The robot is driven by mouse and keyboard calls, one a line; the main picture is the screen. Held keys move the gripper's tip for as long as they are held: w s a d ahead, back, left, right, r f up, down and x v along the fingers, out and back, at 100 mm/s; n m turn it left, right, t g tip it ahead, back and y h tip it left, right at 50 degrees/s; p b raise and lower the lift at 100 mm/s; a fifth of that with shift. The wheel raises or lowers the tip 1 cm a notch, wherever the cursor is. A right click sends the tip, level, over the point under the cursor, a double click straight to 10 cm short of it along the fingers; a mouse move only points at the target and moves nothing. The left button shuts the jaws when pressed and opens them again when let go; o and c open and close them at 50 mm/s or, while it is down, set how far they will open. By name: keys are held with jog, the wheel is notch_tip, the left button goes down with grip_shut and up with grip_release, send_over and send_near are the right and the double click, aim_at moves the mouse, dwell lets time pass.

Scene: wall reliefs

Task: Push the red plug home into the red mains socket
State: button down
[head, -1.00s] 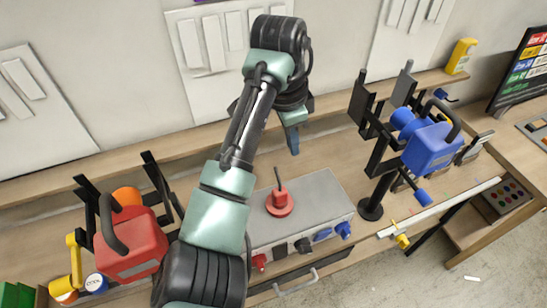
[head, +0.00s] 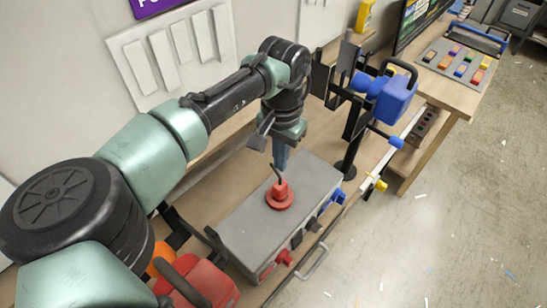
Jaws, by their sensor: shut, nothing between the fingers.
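The red plug (head: 280,189) stands upright on a wider red round base, the red mains socket (head: 280,203), on top of a grey box (head: 241,228). A dark cable stub rises from the plug's top. My gripper (head: 281,168) points down, its blue fingers shut and empty, close to the plug's top in the picture. I cannot tell whether the fingers touch the plug. How deep the plug sits in the socket is not clear from this view.
Red, dark and blue connectors line the box's front side, beside a grey handle (head: 311,264). A blue device (head: 387,98) on a black stand is to the right. A red device (head: 204,283) is at lower left. Open floor lies to the right.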

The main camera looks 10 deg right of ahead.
aim_at(280, 184)
jog(key=shift+d+f+b, duration=0.1)
jog(key=shift+f+b, duration=2.65)
jog(key=shift+f, duration=0.2)
jog(key=shift+f, duration=0.75)
notch_tip(280, 184, up, 3)
jog(key=p, duration=0.3)
jog(key=shift+r, duration=0.15)
notch_tip(280, 184, up, 13)
jog(key=b, duration=0.3)
jog(key=shift+f+b, duration=0.2)
jog(key=shift+b, duration=0.15)
